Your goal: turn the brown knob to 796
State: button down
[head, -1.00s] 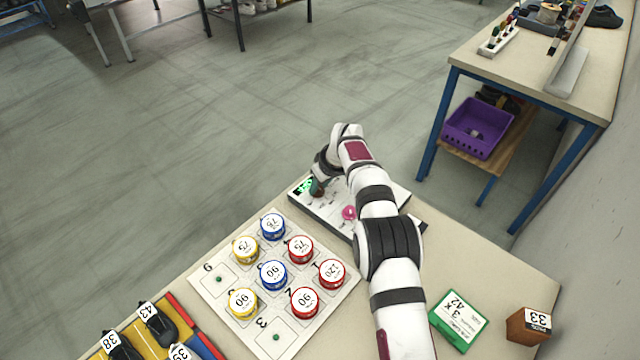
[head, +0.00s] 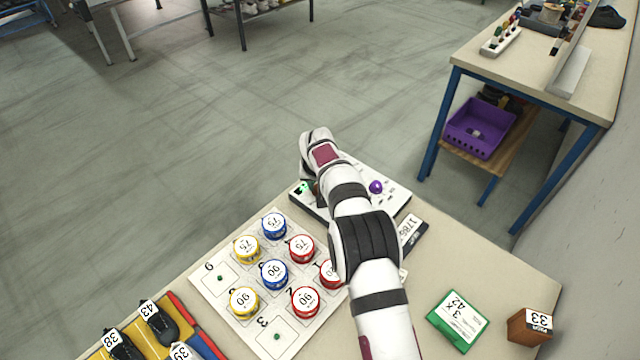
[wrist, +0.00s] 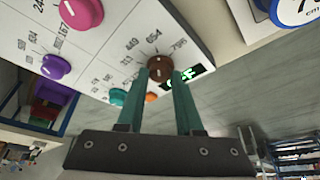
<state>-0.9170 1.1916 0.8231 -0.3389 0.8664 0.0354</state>
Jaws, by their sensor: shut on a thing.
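The brown knob (wrist: 159,69) sits on a white panel, between the fingertips of my gripper (wrist: 159,76) in the wrist view. My gripper's two teal fingers are shut on it from both sides. Printed numbers surround the knob; 796 is at its upper right and 654 above. A small pale mark shows on the knob, but its exact pointing is hard to tell. A green lit display (wrist: 182,77) is partly hidden behind a finger. In the head view the white panel (head: 398,197) shows beside my arm, which hides my gripper.
Other knobs on the panel are pink (wrist: 81,12), purple (wrist: 55,68), teal (wrist: 117,97) and orange (wrist: 151,98). A board (head: 207,285) with several coloured tins lies in front. A green box (head: 458,321) and a brown box (head: 530,326) stand to the right.

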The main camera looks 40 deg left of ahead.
jog(key=m, duration=0.2)
jog(key=m+h, duration=0.1)
jog(key=m+t, duration=0.1)
jog(key=m, duration=0.1)
jog(key=shift+s+a+m+h, duration=0.15)
jog(key=shift+a+m+h, duration=0.15)
jog(key=shift+h, duration=0.1)
dwell(0.4)
jog(key=c, duration=0.6)
grip_release()
jog(key=shift+o, duration=0.2)
jog(key=shift+r, duration=0.1)
jog(key=v, duration=1.5)
jog(key=shift+s+r, duration=0.2)
jog(key=shift+r, duration=0.05)
